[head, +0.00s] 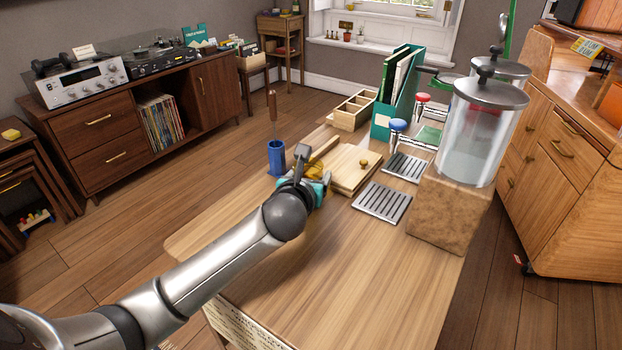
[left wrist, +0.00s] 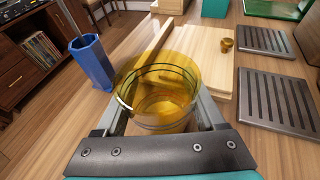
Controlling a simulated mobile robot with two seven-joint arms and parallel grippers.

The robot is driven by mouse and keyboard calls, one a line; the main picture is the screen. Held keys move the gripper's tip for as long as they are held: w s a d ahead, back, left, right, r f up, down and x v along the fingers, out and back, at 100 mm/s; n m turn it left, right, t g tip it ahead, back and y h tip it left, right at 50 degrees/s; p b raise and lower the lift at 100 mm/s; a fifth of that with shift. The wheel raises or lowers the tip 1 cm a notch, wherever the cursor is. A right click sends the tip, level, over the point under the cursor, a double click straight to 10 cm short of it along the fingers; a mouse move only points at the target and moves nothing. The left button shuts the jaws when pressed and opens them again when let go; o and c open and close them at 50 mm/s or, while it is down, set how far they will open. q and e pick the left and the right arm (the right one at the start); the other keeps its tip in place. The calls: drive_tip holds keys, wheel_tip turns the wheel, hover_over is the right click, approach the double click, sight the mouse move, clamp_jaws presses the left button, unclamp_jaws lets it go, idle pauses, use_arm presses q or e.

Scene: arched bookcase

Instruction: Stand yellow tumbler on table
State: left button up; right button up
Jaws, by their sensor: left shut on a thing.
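The yellow tumbler (left wrist: 160,95) is clear amber glass, seen in the left wrist view between the two fingers of my left gripper (left wrist: 165,112). The gripper is shut on it, one finger on each side. In the head view the tumbler (head: 316,168) is mostly hidden behind my left gripper (head: 312,180), with only an amber part showing. Both are over the wooden table (head: 370,280), near the wooden board. I cannot tell whether the tumbler touches the table. My right gripper is not in view.
A blue holder (head: 276,158) stands left of my gripper. A wooden board with a knob (head: 345,172) lies just beyond it. Slotted metal trays (head: 382,203) and a glass dispenser on a block (head: 450,215) are to the right. The table's front area is clear.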

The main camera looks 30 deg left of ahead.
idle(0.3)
use_arm(q)
drive_tip(key=o, duration=1.5)
drive_tip(key=shift+f, duration=0.15)
drive_tip(key=shift+o, duration=0.2)
drive_tip(key=shift+s+r, duration=0.1)
drive_tip(key=shift+r, duration=0.15)
drive_tip(key=shift+s+d+r+p, duration=0.1)
drive_tip(key=shift+s+d+p, duration=0.05)
drive_tip(key=shift+s+p, duration=0.15)
drive_tip(key=p+v, duration=0.3)
drive_tip(key=v, duration=0.5)
drive_tip(key=shift+s+d+r+p, duration=0.1)
drive_tip(key=shift+s+r+p, duration=0.1)
drive_tip(key=shift+s+p, duration=0.2)
drive_tip(key=shift+p+v, duration=0.35)
drive_tip(key=shift+v, duration=0.75)
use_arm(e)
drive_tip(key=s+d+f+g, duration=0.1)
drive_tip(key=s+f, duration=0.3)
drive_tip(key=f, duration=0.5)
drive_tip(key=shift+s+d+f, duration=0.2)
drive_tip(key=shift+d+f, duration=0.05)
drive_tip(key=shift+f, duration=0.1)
use_arm(q)
drive_tip(key=shift+f, duration=0.1)
